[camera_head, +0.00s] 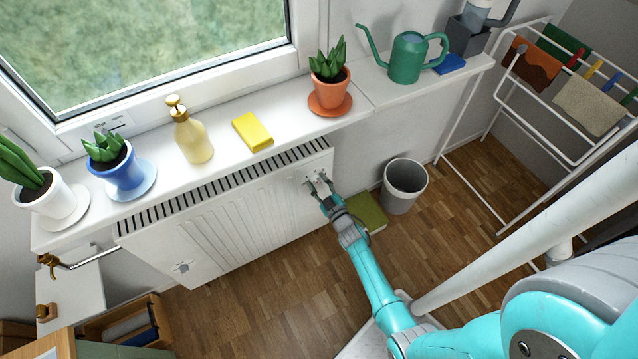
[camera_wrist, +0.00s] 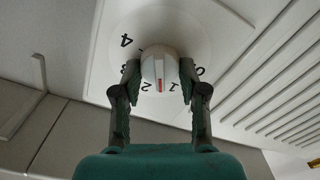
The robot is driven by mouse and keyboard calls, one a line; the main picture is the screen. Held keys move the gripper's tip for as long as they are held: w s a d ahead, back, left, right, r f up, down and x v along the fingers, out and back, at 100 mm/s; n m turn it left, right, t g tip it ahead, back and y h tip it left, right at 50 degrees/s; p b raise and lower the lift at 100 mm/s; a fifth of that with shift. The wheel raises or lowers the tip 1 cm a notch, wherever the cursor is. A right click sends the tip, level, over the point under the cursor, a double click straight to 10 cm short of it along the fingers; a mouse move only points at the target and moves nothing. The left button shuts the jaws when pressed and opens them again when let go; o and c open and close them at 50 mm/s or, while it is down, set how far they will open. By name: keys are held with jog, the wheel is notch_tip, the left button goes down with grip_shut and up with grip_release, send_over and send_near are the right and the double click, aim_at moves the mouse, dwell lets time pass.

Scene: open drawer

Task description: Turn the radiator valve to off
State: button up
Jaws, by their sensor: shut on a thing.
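The radiator (camera_head: 235,215) hangs below the window sill, with a white dial plate at its right end. The valve knob (camera_wrist: 159,68) is round and white with a red mark, which points between the 2 and the 1 on the dial. The 0 (camera_wrist: 200,71) stands further right and the 4 (camera_wrist: 127,41) upper left; other figures are partly hidden. My gripper (camera_wrist: 159,72) is shut on the knob, one finger at each side. In the head view my gripper (camera_head: 318,184) is at the radiator's right end and largely covers the knob.
A grey bin (camera_head: 404,186) and a green box (camera_head: 367,212) stand on the floor right of my gripper. The sill (camera_head: 290,120) above carries potted plants, a soap bottle, a yellow sponge and a watering can (camera_head: 407,58). A drying rack (camera_head: 560,110) stands at right.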

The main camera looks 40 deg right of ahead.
jog(key=n, duration=1.4)
jog(key=shift+a+f, duration=0.1)
jog(key=shift+f, duration=0.15)
jog(key=shift+n, duration=0.3)
jog(key=o, duration=1.1)
jog(key=v, duration=1.2)
jog(key=shift+a, duration=0.1)
